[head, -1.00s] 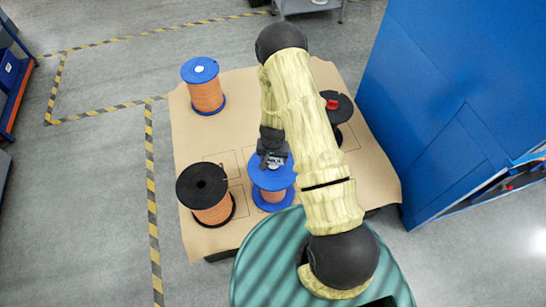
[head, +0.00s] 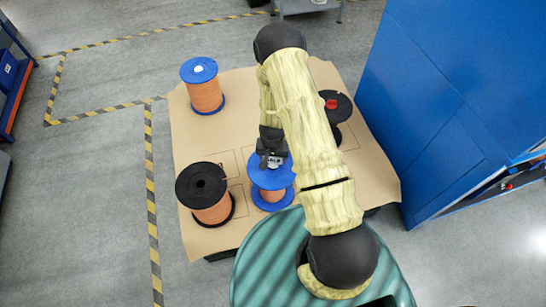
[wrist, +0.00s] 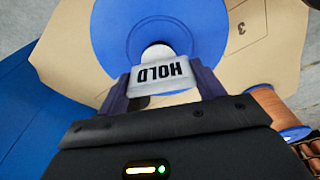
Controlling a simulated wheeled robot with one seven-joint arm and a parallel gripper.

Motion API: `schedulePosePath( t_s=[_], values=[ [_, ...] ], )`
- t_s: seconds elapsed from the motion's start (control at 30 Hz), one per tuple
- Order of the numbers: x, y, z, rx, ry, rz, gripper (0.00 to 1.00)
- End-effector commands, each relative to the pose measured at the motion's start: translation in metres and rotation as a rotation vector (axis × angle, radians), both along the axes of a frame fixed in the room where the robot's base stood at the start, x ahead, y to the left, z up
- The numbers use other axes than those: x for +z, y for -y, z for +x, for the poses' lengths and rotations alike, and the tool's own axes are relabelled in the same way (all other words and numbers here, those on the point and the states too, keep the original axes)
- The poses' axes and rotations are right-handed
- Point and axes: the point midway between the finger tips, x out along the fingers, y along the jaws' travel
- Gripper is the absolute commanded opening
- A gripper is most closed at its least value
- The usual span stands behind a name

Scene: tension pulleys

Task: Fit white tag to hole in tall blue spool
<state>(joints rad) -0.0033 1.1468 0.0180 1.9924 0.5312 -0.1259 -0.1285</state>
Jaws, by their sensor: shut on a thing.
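My gripper (head: 271,162) is shut on a white tag (wrist: 160,74) with the word HOLD on it. In the wrist view the tag sits between the two fingertips (wrist: 162,86). A blue-flanged spool with orange winding (head: 271,195) stands under the gripper at the near middle of the board. Its blue top also shows in the wrist view (wrist: 116,28). A white round shape (wrist: 157,52) shows just beyond the tag, over the flange's middle. I cannot tell whether it is part of the tag or how it meets the hole, which is hidden.
Another blue-flanged spool (head: 207,97), with a white disc on top, stands back left. A black-flanged spool (head: 211,208) stands close left of my gripper. Another black spool (head: 345,104) with a red piece (head: 331,104) stands right, partly behind my arm. A blue cabinet (head: 450,90) rises right.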

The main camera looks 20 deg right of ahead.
Motion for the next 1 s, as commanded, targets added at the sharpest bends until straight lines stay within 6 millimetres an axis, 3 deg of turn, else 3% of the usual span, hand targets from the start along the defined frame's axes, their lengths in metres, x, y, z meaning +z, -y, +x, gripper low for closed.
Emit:
schedulePosePath(
  t_s=[1.0],
  values=[
    [-0.022,-0.002,0.000,0.000,0.000,0.000,0.46]
  ],
)
